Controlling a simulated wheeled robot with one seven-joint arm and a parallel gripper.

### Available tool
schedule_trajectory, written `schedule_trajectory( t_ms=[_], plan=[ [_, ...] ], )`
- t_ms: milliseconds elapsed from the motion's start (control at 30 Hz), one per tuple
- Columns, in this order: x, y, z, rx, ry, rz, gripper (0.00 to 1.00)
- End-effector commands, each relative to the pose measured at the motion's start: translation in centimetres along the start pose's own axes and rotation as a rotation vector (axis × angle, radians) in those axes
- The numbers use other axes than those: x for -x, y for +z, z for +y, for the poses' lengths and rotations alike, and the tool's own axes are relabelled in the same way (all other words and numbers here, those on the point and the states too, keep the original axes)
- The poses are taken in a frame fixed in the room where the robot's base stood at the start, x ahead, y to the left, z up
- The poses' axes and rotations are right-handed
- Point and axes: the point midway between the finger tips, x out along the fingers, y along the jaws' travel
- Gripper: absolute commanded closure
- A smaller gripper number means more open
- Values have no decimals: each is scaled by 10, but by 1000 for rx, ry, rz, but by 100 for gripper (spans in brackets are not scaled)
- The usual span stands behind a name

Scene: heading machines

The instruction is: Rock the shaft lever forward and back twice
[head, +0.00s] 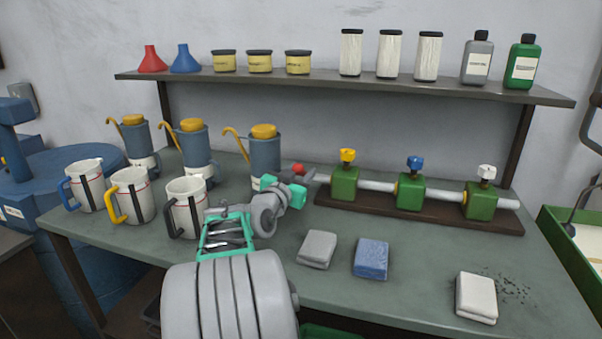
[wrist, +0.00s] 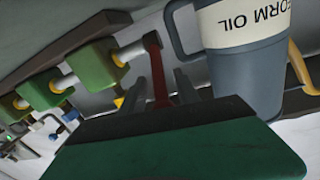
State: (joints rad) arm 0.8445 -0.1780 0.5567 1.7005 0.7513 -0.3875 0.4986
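The shaft lever shows in the wrist view as a dark red bar (wrist: 158,75) on the left end of the pale shaft (head: 376,186). In the head view its red knob (head: 298,168) shows just above my gripper (head: 291,188), which hides most of the bar. The shaft runs through green blocks (head: 410,192) on a brown base (head: 375,213). In the wrist view my gripper (wrist: 160,88) is open, with one grey finger on each side of the red bar and gaps visible. I cannot tell whether either finger touches it.
Oil jugs (head: 264,152) stand close behind and left of my gripper, and white mugs (head: 187,207) stand left. A grey cloth (head: 317,249), a blue cloth (head: 371,258) and a white cloth (head: 476,298) lie in front. A shelf (head: 340,88) with bottles and tins hangs above.

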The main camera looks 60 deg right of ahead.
Motion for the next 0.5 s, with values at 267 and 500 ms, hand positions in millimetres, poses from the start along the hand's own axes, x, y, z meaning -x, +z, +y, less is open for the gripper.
schedule_trajectory(
  t_ms=[267,500],
  plan=[
    [0,0,0,0,0,0,70],
    [0,0,0,0,0,0,89]
  ],
)
